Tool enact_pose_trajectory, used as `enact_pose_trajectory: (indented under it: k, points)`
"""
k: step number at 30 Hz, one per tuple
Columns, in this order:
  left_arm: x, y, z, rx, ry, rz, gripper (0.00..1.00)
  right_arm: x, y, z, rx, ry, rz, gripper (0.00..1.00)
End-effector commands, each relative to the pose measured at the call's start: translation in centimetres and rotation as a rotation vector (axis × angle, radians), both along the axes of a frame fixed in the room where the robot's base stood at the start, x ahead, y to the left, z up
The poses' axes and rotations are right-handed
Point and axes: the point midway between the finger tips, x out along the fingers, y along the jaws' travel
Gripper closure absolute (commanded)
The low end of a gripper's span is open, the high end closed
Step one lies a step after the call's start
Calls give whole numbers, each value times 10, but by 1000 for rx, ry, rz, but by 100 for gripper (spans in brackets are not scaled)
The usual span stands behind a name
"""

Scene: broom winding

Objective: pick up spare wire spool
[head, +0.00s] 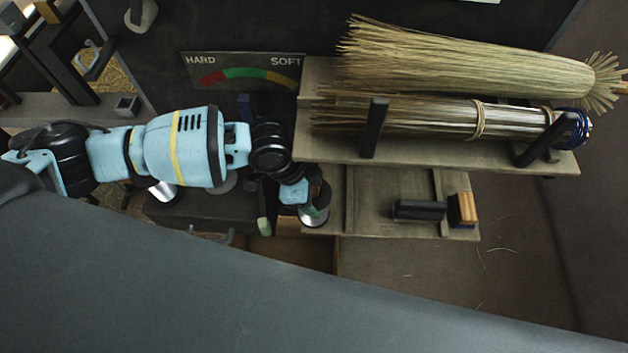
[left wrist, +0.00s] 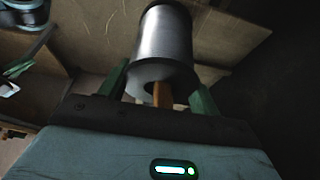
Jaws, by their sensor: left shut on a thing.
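A silver wire spool (left wrist: 163,45) with a wooden core fills the upper middle of the left wrist view. My left gripper (left wrist: 162,88) is shut on it, with one green finger on each side of its near end. In the head view, my left gripper (head: 308,200) is below the rack's left end, and the silver spool (head: 316,217) shows partly at its tip. My arm hides some of the spool and the fingers. My right gripper is not in view.
A rack (head: 445,150) with a broom (head: 460,62) and a bound straw bundle (head: 430,118) stands at the right. Below it is a wooden board (head: 375,205) with a dark-handled block (head: 462,208). A HARD–SOFT gauge (head: 245,72) is behind my arm.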

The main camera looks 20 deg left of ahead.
Motion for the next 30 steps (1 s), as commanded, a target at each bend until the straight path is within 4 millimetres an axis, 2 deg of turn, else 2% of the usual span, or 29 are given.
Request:
enact_pose_trajectory:
  k: [9,15,22,30]
  points:
    - [-75,-16,2,-5,2,-6,80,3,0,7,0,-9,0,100]
    - [-113,-24,2,-5,1,-3,80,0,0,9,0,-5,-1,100]
    - [-136,-29,1,-4,0,-1,80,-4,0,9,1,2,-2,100]
    - [-141,-30,1,-4,-2,-1,80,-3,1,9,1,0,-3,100]
